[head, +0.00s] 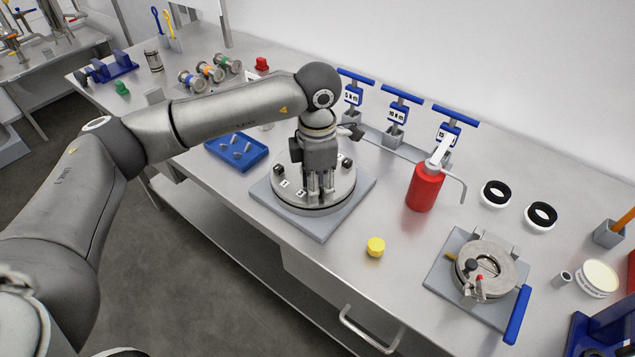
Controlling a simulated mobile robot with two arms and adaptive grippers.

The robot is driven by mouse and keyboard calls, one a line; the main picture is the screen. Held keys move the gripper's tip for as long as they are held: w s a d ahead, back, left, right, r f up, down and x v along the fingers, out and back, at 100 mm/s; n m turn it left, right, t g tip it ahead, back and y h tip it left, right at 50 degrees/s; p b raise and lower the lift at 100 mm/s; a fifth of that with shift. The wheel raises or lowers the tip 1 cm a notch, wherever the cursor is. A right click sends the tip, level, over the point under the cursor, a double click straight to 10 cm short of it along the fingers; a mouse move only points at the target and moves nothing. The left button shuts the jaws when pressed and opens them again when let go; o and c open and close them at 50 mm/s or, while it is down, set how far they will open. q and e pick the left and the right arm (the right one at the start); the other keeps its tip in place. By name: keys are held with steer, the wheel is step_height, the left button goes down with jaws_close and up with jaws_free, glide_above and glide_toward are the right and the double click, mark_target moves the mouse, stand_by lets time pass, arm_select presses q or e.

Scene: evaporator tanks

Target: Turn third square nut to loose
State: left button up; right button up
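A round metal flange plate (343,187) sits on a grey square base (268,198) on the bench. Dark square nuts stand on it, one at the left (279,170) and one at the right (347,164), with small white number labels beside them. My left gripper (320,190) points straight down over the front middle of the plate, its fingers close together and low at the surface. Whether a nut is between the fingers is hidden, and which number it has cannot be read. My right gripper is not in view.
A blue tray (211,149) with metal parts lies left of the plate. A red pump bottle (424,187), a yellow cap (375,246) and a round lidded fixture with a blue handle (517,314) stand to the right. Blue-handled tools (398,110) stand behind. The bench between is clear.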

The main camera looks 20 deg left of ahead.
arm_select(q)
steer(key=shift+c, duration=0.5)
jaws_close()
steer(key=n+b, duration=0.3)
steer(key=shift+f, duration=0.1)
steer(key=shift+n+b, duration=1.1)
steer(key=shift+n, duration=1.3)
steer(key=shift+o, duration=0.5)
jaws_free()
